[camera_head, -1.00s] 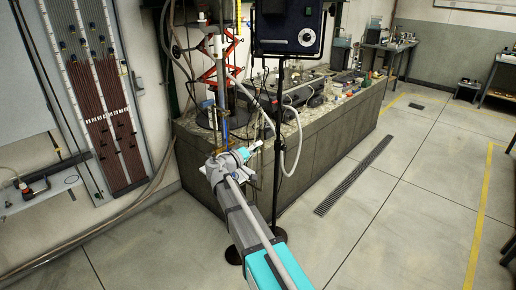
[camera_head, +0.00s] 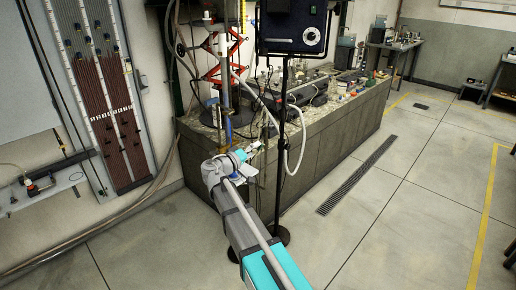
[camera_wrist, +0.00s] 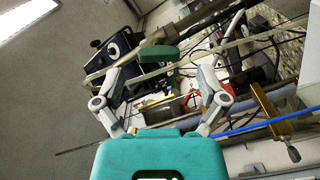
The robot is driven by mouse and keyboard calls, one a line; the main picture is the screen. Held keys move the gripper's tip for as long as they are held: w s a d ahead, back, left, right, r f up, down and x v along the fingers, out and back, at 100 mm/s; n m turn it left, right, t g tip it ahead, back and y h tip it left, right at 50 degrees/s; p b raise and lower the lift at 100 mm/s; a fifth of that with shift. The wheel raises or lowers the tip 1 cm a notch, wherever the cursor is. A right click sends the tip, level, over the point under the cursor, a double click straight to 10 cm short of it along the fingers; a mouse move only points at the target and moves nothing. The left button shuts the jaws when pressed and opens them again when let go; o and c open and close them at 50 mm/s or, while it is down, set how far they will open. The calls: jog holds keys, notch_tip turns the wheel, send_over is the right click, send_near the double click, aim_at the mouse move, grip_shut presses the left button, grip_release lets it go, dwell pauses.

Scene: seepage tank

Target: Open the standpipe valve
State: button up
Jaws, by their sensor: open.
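My gripper (camera_head: 247,152) reaches to the front left corner of the concrete tank, beside a vertical pipe with a blue lower part (camera_head: 228,130). In the wrist view my gripper (camera_wrist: 160,72) is open, its two grey fingers spread with nothing held. A green handle-like piece (camera_wrist: 158,54) shows between and just beyond the fingers, close to a tan pipe; it could be the valve's handle, but I cannot tell for sure. A brass fitting (camera_wrist: 272,115) is at the right, by a blue tube. No contact between fingers and handle is visible.
The concrete tank (camera_head: 330,135) extends back to the right. A dark instrument box (camera_head: 292,28) on a thin stand is close to the right of my arm, with a pale hose (camera_head: 300,150) hanging near it. A manometer board (camera_head: 95,90) is at left.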

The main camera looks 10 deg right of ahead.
jog(key=v, duration=0.8)
jog(key=shift+s+a, duration=0.2)
jog(key=shift+a, duration=0.1)
jog(key=s+d+f+m+g+y+p, duration=0.1)
jog(key=s+d+f+g+y+p, duration=0.45)
jog(key=s+d+f, duration=0.55)
jog(key=s+g+y+p, duration=0.1)
jog(key=s+g+y, duration=0.4)
jog(key=s+y, duration=0.4)
jog(key=shift+s+a+f, duration=0.2)
jog(key=shift+s+f, duration=0.2)
jog(key=shift+s, duration=0.75)
